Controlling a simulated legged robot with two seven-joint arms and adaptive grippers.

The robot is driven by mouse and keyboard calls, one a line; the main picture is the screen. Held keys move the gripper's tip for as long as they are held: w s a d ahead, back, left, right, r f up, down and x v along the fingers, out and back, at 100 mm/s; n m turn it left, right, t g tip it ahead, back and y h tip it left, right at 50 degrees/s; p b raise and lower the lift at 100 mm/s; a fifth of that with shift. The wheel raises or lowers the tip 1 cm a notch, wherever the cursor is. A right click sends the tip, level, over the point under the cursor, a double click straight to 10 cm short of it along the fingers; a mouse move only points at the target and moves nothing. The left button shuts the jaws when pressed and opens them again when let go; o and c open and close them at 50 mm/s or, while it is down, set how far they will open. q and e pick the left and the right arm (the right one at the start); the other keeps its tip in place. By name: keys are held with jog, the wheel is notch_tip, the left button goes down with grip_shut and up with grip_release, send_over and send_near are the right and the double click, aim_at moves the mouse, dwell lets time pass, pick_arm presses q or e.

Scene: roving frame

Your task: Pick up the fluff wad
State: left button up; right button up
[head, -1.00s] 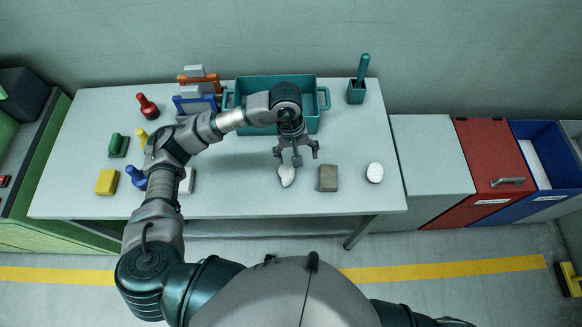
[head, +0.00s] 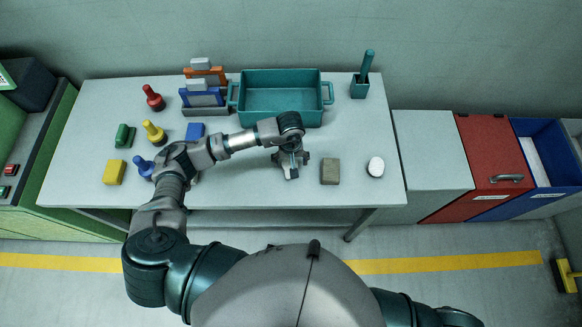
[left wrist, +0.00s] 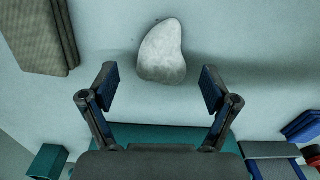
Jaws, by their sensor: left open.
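A pale, rounded lump, which I take to be the fluff wad (left wrist: 162,52), lies on the table in the left wrist view. It sits just beyond the fingertips, roughly centred between them and apart from both. My left gripper (left wrist: 160,88) is open and empty. In the head view my left gripper (head: 291,165) points down over the table in front of the teal bin and hides most or all of the lump. My right gripper is not in view.
A grey-brown block (head: 330,171) and a white rounded object (head: 376,167) lie to the right on the table (head: 235,195). The teal bin (head: 280,115) stands behind. Yellow (head: 115,172), blue, green and red items stand left. A brush holder (head: 360,88) is back right.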

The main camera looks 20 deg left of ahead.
aim_at(290, 163)
pick_arm(q)
notch_tip(290, 163, down, 3)
jog(key=shift+a+f, duration=0.1)
jog(key=shift+a, duration=0.05)
jog(key=c, duration=1)
jog(key=shift+c, duration=0.2)
